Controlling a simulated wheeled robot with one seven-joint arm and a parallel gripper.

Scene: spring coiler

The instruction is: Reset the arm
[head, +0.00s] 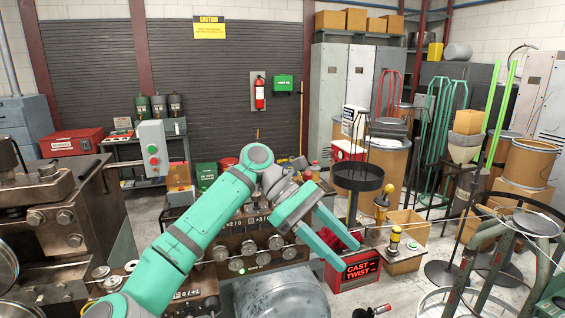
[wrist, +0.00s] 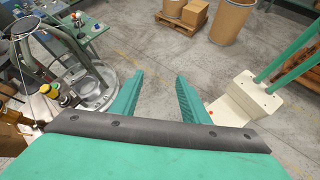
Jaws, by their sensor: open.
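My teal arm reaches up from the bottom of the head view and bends at a grey elbow joint. My gripper (head: 345,250) hangs at its end, in front of the coiler's roller plate (head: 262,245). In the wrist view my gripper (wrist: 158,80) shows two teal fingers spread apart with only floor between them. It is open and holds nothing. The fingertips in the head view are close to a red box marked CAST and TWIST (head: 358,271) in the picture, but I cannot tell whether they touch.
A tubular frame with a disc (head: 537,224) is at right. The wrist view shows clear floor (wrist: 150,45) ahead.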

